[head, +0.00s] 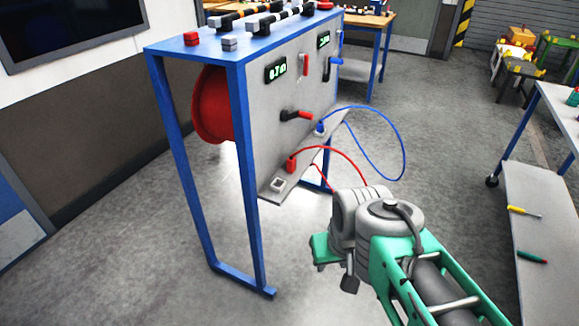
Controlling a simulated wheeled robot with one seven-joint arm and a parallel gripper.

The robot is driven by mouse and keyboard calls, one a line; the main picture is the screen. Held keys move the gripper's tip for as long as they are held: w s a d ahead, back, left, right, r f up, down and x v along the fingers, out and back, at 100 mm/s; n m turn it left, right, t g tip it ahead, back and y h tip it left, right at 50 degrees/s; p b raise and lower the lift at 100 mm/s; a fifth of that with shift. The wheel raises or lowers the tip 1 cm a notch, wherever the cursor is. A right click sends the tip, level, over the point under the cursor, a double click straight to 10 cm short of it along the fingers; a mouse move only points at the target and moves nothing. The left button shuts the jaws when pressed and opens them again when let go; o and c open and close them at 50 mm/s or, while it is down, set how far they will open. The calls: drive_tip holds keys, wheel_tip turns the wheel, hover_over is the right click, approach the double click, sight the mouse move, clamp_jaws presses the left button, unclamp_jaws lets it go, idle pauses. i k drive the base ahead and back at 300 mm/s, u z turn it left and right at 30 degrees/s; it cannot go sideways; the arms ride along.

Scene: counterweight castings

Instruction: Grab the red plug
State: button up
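The red plug (291,165) stands on the grey ledge (272,192) along the lower edge of the blue-framed stand's panel. A red cable (335,152) loops from it to the right. My gripper (328,254) is in front of and to the lower right of the plug, clearly apart from it. My wrist hides most of the gripper, so its fingers and opening cannot be made out. Nothing is seen held in it.
A pale square socket (277,184) lies left of the plug. A blue plug (320,127) with a blue cable (401,150) is farther along. A red-handled lever (299,116) juts out above. A grey cart (535,215) stands right. Floor before the stand is clear.

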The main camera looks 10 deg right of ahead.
sight(291, 161)
drive_tip(key=z, duration=1.05)
drive_tip(key=i, duration=1.35)
drive_tip(key=u, duration=2.8)
